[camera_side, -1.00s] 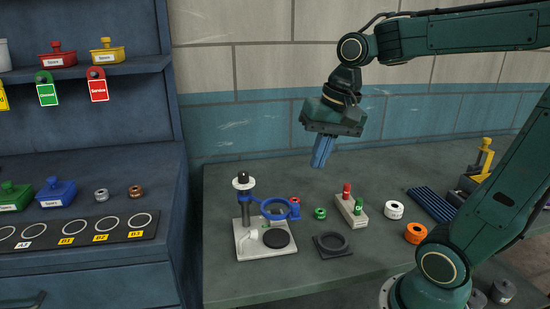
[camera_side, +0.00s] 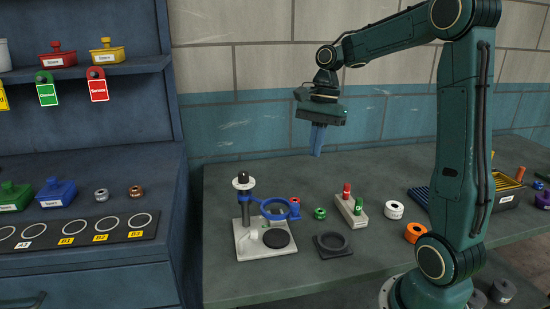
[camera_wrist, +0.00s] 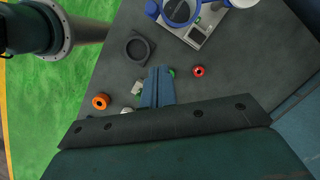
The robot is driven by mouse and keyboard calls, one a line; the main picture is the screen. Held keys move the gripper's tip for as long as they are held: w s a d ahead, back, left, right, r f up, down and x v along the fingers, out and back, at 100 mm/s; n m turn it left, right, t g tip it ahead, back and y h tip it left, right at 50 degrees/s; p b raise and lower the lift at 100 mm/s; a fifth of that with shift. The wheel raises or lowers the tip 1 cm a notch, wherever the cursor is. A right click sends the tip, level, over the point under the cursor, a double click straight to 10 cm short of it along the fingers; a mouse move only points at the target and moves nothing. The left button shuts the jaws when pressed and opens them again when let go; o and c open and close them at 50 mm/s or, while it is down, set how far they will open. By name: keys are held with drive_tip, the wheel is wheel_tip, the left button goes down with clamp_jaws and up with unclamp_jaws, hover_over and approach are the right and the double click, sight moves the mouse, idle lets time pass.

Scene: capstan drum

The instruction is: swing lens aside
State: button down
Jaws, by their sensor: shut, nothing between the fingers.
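The lens (camera_side: 275,209) is a blue ring on a stand with a dark post (camera_side: 245,207) and a pale base (camera_side: 263,240). The ring lies over the base, close to a black disc (camera_side: 276,238). It also shows at the top of the wrist view (camera_wrist: 181,8). My gripper (camera_side: 317,153) hangs above the bench, up and to the right of the lens, apart from it. Its blue fingers are shut together with nothing between them, pointing down.
A black square holder (camera_side: 332,245), a green ring (camera_side: 320,213), a block with red and green pegs (camera_side: 352,210), a white ring (camera_side: 394,210) and an orange ring (camera_side: 415,232) lie right of the stand. A blue cabinet (camera_side: 90,225) stands left. Bench before the stand is clear.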

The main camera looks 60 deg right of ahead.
drive_tip(key=shift+a+f, duration=0.1)
drive_tip(key=shift+f, duration=0.05)
drive_tip(key=a+f, duration=0.6)
drive_tip(key=f, duration=0.3)
drive_tip(key=shift+a+f, duration=0.2)
idle(0.3)
drive_tip(key=shift+a, duration=0.1)
idle(0.4)
